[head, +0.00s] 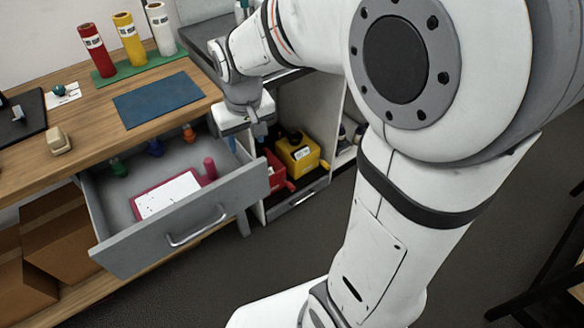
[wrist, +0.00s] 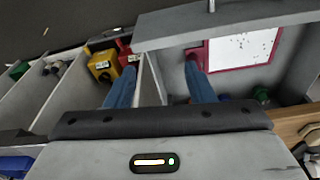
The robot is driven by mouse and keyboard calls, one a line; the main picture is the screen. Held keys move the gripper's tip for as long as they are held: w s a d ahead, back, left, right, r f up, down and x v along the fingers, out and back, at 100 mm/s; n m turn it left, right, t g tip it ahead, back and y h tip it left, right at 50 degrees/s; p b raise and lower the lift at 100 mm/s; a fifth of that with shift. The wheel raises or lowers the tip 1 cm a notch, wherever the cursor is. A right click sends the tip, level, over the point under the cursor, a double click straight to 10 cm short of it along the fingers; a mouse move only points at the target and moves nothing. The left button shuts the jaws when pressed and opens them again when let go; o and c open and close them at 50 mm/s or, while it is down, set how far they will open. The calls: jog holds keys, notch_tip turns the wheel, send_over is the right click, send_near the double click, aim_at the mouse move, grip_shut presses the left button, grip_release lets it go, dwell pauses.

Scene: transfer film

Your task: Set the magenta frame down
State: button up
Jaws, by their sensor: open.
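The magenta frame (head: 204,182) lies flat in the open grey drawer (head: 120,243), around a white sheet with dark specks. Its upright magenta knob (head: 210,168) stands at its right end. In the wrist view the frame (wrist: 235,69) is at the upper right, and the right finger partly hides the knob. My gripper (head: 247,135) is open and empty, up at the drawer's right side, apart from the frame. Its blue fingers (wrist: 160,85) show with the drawer's side wall between them.
Green, blue and orange small items (head: 155,148) stand at the drawer's back. On the bench are a blue mat (head: 158,99), a beige block (head: 58,141) and red, yellow and white cylinders on a green base. A shelf with yellow (head: 299,152) and red containers stands right of the drawer.

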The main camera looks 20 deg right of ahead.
jog(key=s+d+m, duration=0.1)
jog(key=s+d, duration=0.2)
jog(key=s, duration=0.3)
jog(key=s+d+r, duration=0.1)
jog(key=s+d, duration=0.1)
jog(key=s, duration=0.5)
jog(key=shift+s+d+r+m+t, duration=0.2)
jog(key=shift+s+d+m+t, duration=0.1)
jog(key=shift+d+m, duration=0.1)
jog(key=p+v, duration=0.3)
jog(key=shift+w+r, duration=0.15)
jog(key=shift+w, duration=0.1)
